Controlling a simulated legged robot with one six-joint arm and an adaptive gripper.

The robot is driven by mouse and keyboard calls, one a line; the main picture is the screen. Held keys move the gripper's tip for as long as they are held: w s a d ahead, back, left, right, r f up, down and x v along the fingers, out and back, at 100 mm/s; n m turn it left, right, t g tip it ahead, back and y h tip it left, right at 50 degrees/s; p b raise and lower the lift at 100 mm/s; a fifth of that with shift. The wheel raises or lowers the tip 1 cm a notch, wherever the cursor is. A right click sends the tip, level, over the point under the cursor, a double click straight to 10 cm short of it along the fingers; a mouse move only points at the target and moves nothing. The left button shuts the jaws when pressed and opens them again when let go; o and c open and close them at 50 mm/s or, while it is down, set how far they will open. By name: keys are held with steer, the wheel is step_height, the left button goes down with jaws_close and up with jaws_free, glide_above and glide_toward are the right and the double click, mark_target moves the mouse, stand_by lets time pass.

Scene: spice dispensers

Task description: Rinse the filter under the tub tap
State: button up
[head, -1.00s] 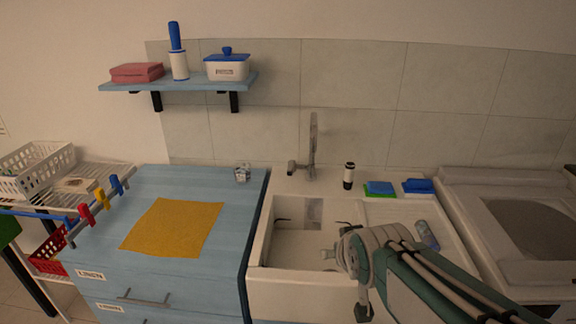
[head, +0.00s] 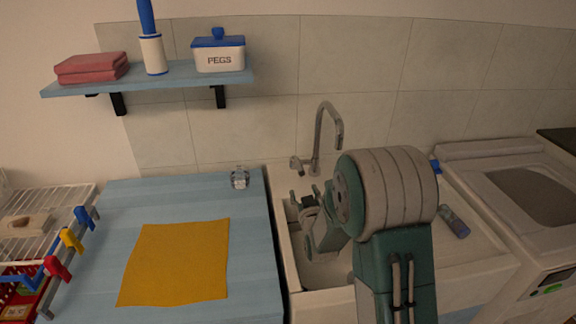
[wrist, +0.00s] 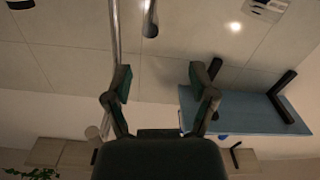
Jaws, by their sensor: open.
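The grey tap (head: 318,140) stands at the back of the white tub (head: 325,298), its neck curving to the right. My gripper (head: 305,198) is over the tub's back left part, near the base of the tap, with my arm hiding much of the basin. In the wrist view my gripper (wrist: 158,76) is open, with nothing between its fingers. The tap's spout (wrist: 150,22) shows beyond them, apart from them. I cannot pick out the filter for sure. A grey-blue cylinder (head: 453,220) lies on the drainboard right of the basin.
A blue counter (head: 110,230) with a yellow cloth (head: 175,262) and a small clear-and-grey item (head: 240,178) adjoins the tub on the left. A blue shelf (head: 185,82) with a PEGS box (head: 219,55) hangs above. A white machine (head: 490,190) stands at right.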

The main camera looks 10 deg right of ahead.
mark_target(298, 173)
steer(key=w, duration=1)
steer(key=shift+f, duration=0.15)
steer(key=shift+w+d, duration=0.2)
steer(key=shift+w, duration=0.05)
steer(key=shift+w+d, duration=0.3)
steer(key=shift+d, duration=0.45)
steer(key=shift+a, duration=0.45)
jaws_close()
